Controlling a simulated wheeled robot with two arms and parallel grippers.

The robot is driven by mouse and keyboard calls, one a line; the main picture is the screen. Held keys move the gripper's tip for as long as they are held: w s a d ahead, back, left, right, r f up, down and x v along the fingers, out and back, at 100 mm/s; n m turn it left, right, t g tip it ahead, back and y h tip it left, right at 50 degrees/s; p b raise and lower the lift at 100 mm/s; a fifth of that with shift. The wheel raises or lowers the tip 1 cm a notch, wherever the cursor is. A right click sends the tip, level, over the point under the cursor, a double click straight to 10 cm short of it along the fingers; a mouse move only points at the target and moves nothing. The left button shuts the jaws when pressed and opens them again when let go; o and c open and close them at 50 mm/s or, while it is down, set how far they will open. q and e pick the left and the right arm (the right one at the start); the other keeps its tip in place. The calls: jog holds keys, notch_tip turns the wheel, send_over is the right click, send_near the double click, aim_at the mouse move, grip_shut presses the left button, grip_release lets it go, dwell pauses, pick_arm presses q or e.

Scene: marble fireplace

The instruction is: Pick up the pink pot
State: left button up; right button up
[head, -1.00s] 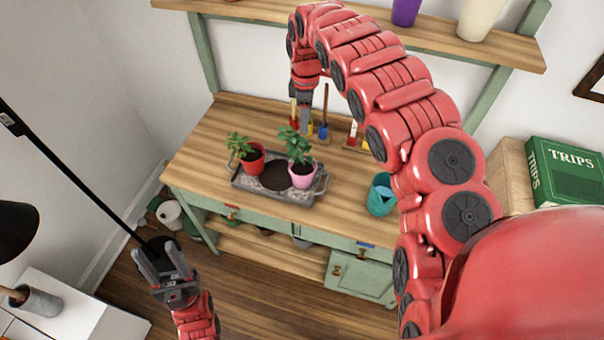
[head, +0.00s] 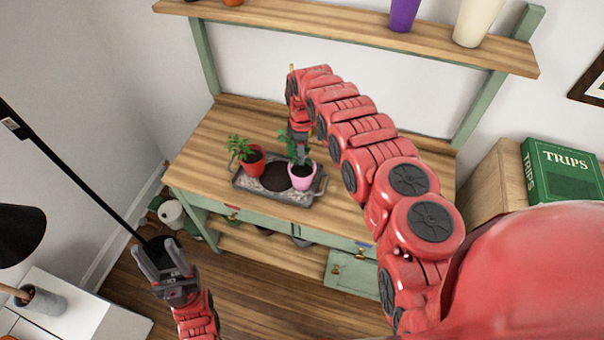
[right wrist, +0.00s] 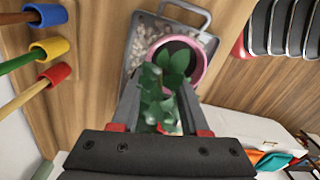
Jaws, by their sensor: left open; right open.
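The pink pot (head: 302,179) stands upright with a green plant at the right end of a grey tray (head: 311,200) on the wooden bench. My right gripper (head: 302,154) is above the pink pot at its plant. In the right wrist view, the open fingers (right wrist: 160,110) have the green leaves between them, and the pink pot (right wrist: 198,73) shows beyond the fingertips. I cannot tell whether a finger touches the leaves. My left gripper (head: 163,258) is open and empty, low at the left, away from the bench.
A red pot (head: 253,160) with a plant stands at the tray's left end, with dark soil between the pots. Colored tool holders (right wrist: 50,48) stand near the tray in the right wrist view. A shelf (head: 330,22) runs above the bench. Bare bench lies left of the tray.

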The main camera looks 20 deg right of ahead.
jog(key=shift+f, duration=0.65)
grip_shut()
dwell(1.0)
